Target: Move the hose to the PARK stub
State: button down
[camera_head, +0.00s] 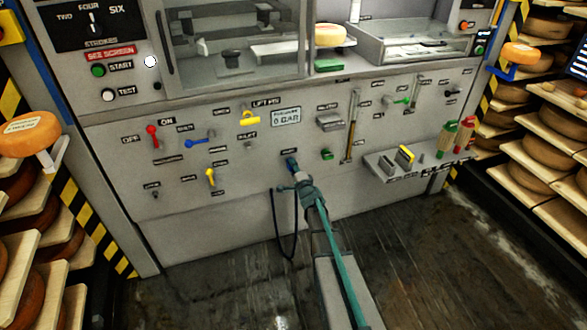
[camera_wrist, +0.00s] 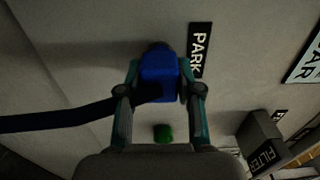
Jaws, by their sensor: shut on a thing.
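My gripper (camera_head: 293,178) is at the lower middle of the grey panel. In the wrist view my gripper (camera_wrist: 160,80) is shut on the blue end of the hose (camera_wrist: 158,75), one finger on each side. The hose's dark line (camera_wrist: 60,118) runs off to the left there. In the head view it hangs as a loop (camera_head: 274,220) below the gripper. The blue end is right beside the PARK label (camera_wrist: 199,50), close to the panel. The PARK stub is mostly hidden behind the blue end, so I cannot tell whether it is seated.
A green button (camera_wrist: 163,133) and a box marked FILTER (camera_wrist: 265,150) are near the gripper in the wrist view. Coloured levers, including a red one (camera_head: 153,137), are to the left. A small shelf (camera_head: 420,160) juts out at right. Cheese racks flank the panel.

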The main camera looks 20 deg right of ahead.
jog(key=shift+w, duration=0.15)
jog(key=c, duration=0.7)
grip_release()
jog(key=s+a, duration=0.1)
jog(key=s, duration=1.1)
